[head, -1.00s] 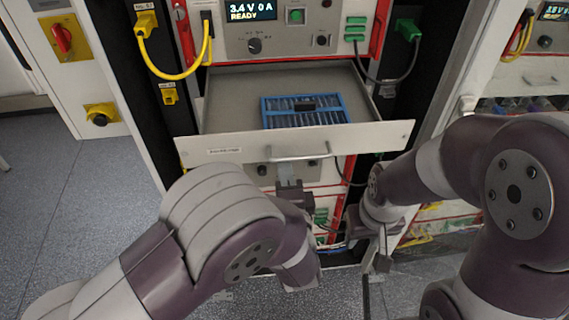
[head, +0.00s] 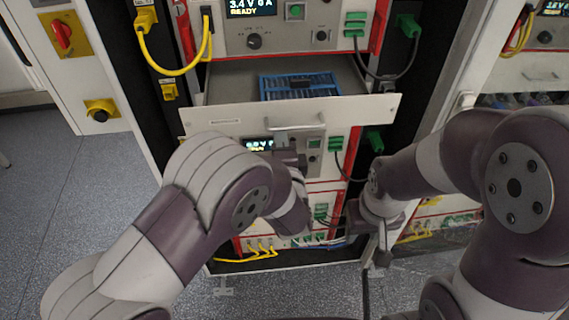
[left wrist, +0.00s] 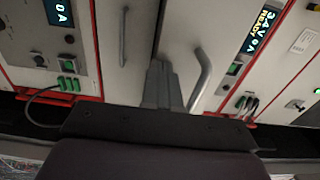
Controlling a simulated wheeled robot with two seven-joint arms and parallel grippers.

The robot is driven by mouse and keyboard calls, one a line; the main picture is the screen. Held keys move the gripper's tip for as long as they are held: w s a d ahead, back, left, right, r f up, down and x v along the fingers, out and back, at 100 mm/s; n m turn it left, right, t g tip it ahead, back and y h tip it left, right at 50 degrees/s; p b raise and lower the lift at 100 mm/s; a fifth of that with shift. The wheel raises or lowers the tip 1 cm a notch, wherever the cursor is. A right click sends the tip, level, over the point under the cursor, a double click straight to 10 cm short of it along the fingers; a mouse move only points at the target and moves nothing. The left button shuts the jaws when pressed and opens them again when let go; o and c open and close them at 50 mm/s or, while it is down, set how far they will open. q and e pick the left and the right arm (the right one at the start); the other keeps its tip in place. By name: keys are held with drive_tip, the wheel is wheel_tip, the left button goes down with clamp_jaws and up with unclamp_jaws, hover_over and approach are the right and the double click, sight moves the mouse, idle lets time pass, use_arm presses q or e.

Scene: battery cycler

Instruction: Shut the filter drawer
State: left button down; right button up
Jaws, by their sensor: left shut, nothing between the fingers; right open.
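The filter drawer (head: 225,118) sticks out partway below the unit reading 3.4 V 0 A READY, its pale front facing me. A blue filter (head: 300,86) lies inside, its front part hidden by the drawer front. The drawer handle (head: 295,126) is a curved bar, also seen in the left wrist view (left wrist: 201,77). My left gripper (head: 289,156) is shut and empty, just below the handle in the head view. In the left wrist view its fingertips (left wrist: 158,68) are beside the handle, close to the drawer front; contact is unclear. My right gripper (head: 382,255) is open, low and to the right.
A lower unit (head: 313,150) with a lit display and green plugs sits under the drawer. A yellow cable (head: 180,72) hangs left of the drawer and a dark cable (head: 378,80) hangs right. Grey floor (head: 80,190) is open at the left.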

use_arm(q)
drive_tip(key=w+b, duration=0.1)
drive_tip(key=w, duration=0.6)
drive_tip(key=w+b, duration=0.1)
drive_tip(key=w, duration=0.5)
drive_tip(key=shift+w+a, duration=0.2)
drive_tip(key=shift+w, duration=0.15)
drive_tip(key=shift+a+f, duration=0.1)
